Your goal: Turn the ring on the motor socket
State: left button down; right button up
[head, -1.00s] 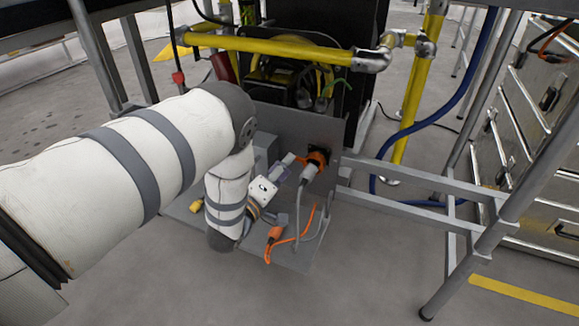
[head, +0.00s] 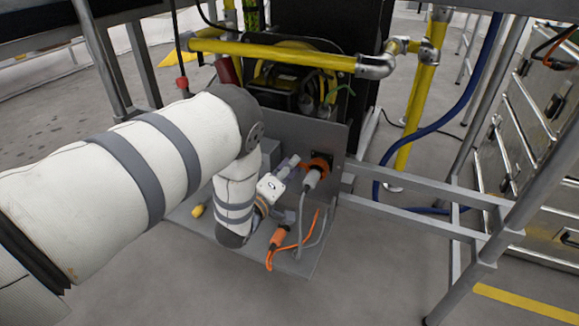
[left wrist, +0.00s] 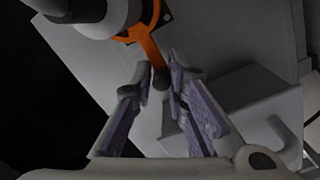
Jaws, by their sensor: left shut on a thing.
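The motor socket with its orange ring (head: 320,164) sits on the upright grey plate, and a light grey plug (head: 311,179) with a grey cable is in it. In the left wrist view the orange ring (left wrist: 150,45) has a lever with a dark end. My left gripper (left wrist: 160,80) has its two fingers on either side of that dark end and is shut on the lever. In the head view my left gripper (head: 295,162) is just left of the socket, with its fingertips small and partly unclear. My right gripper is not in view.
An orange connector (head: 278,236) with an orange cable lies on the grey base plate (head: 297,266) below. A yellow piece (head: 198,210) lies at left. Yellow pipes (head: 270,51) cross above, and a grey metal frame (head: 420,222) stands at right.

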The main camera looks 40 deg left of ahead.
pick_arm(q)
jog(key=shift+d+r+m+p, duration=0.15)
jog(key=shift+r+m+p, duration=0.4)
jog(key=shift+m+p, duration=0.4)
jog(key=shift+d+r+m+g+p, duration=0.15)
jog(key=shift+r+m+p, duration=0.2)
jog(key=shift+m+p, duration=0.3)
jog(key=shift+d+r+m+g+p, duration=0.15)
jog(key=shift+r+m+p, duration=0.15)
jog(key=shift+m+p, duration=0.25)
jog(key=shift+w+d+r+m+g+y+p, duration=0.2)
jog(key=shift+d+r+m+p, duration=0.5)
jog(key=shift+m, duration=1.35)
jog(key=shift+w+d+r+m+g+y+p, duration=0.2)
jog(key=shift+d+m+p, duration=0.9)
jog(key=shift+m, duration=0.95)
jog(key=shift+w+d+r+m+y+p, duration=0.25)
jog(key=shift+d+r+m+p, duration=0.45)
jog(key=shift+m, duration=1.35)
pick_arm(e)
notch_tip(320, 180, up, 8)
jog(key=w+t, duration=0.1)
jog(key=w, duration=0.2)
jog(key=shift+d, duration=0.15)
pick_arm(q)
jog(key=shift+s+d+f, duration=0.1)
jog(key=shift+d+f, duration=0.05)
